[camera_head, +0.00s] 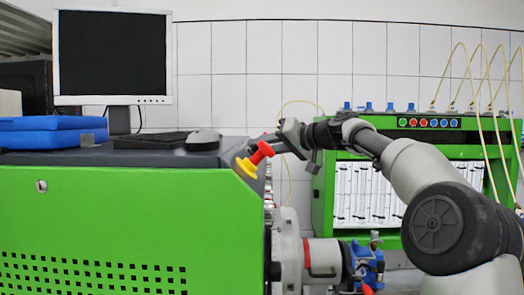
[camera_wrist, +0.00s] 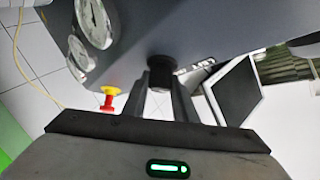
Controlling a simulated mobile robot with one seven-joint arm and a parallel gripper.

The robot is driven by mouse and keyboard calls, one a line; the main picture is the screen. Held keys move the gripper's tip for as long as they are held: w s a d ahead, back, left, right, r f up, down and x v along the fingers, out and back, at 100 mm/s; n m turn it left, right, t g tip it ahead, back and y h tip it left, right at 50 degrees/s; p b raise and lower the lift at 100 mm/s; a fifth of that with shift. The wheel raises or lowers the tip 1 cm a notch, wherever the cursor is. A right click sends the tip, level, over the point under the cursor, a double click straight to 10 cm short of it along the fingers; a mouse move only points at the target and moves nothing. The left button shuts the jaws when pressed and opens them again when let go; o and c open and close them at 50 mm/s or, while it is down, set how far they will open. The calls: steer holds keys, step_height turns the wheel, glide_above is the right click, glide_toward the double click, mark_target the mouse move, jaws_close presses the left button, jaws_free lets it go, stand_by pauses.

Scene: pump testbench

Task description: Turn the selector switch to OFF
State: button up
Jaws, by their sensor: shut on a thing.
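The selector switch (camera_wrist: 161,65) is a small black knob on the dark grey panel (camera_wrist: 200,30) in the wrist view. My gripper (camera_wrist: 161,88) is shut on it, with one finger on each side of the knob. Its markings and the position it points to cannot be read. In the head view my gripper (camera_head: 284,142) reaches in from the right to the sloped right end of the green bench, and the knob is not distinguishable there.
A red button on a yellow base (camera_head: 253,158) sits close to my gripper; it also shows in the wrist view (camera_wrist: 108,97). Round gauges (camera_wrist: 95,20) are on the panel. A monitor (camera_head: 112,55), mouse (camera_head: 202,138) and blue case (camera_head: 50,132) are on the green bench (camera_head: 110,215).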

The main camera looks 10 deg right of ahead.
steer(key=shift+m+h, duration=0.5)
steer(key=shift+m, duration=0.1)
steer(key=o, duration=1)
steer(key=shift+o, duration=0.2)
steer(key=shift+s+d, duration=0.3)
steer(key=b+v, duration=0.3)
steer(key=v, duration=1.3)
steer(key=shift+s+r, duration=0.25)
steer(key=shift+s, duration=0.05)
